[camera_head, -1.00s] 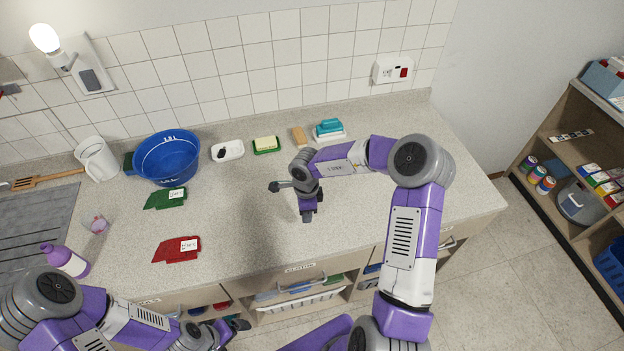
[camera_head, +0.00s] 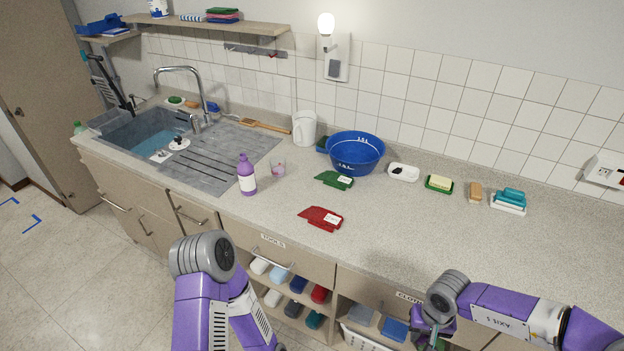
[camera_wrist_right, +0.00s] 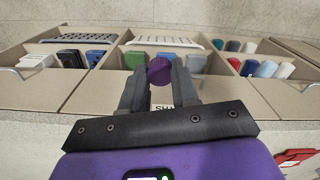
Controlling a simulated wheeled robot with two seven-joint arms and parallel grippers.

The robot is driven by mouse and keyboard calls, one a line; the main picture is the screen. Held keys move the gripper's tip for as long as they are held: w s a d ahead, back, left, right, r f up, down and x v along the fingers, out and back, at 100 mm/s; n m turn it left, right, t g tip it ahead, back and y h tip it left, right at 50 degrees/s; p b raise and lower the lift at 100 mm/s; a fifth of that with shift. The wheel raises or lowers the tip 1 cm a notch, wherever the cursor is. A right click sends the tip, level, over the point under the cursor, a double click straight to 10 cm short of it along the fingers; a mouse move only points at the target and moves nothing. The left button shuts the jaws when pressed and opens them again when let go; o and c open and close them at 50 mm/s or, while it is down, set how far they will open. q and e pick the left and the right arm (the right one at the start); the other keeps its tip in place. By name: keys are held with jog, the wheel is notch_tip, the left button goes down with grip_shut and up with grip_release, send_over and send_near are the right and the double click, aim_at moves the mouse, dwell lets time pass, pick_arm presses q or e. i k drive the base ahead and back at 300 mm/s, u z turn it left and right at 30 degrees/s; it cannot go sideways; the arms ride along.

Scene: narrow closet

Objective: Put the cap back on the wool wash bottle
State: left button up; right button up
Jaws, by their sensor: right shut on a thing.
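The purple wool wash bottle (camera_head: 246,178) stands upright on the counter, just right of the sink's drainboard, with a pale label on its front. Its narrow top is too small to tell in detail. My right gripper (camera_wrist_right: 160,85) is shut on a round purple cap (camera_wrist_right: 159,70), held between its fingertips in the right wrist view. In the head view my right gripper (camera_head: 430,335) is low at the counter's front edge, right of and well apart from the bottle; the cap cannot be made out there. My left arm enters at the bottom; its gripper is out of view.
A small pinkish cup (camera_head: 277,168) stands close right of the bottle. Red (camera_head: 321,218) and green cloths (camera_head: 333,180), a blue basin (camera_head: 356,152) and a white jug (camera_head: 304,128) are on the counter. The sink (camera_head: 140,135) is left. The front right counter is clear.

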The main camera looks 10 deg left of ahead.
aim_at(247, 177)
jog(key=u, duration=2.35)
jog(key=i, duration=2.4)
jog(key=z, duration=3.85)
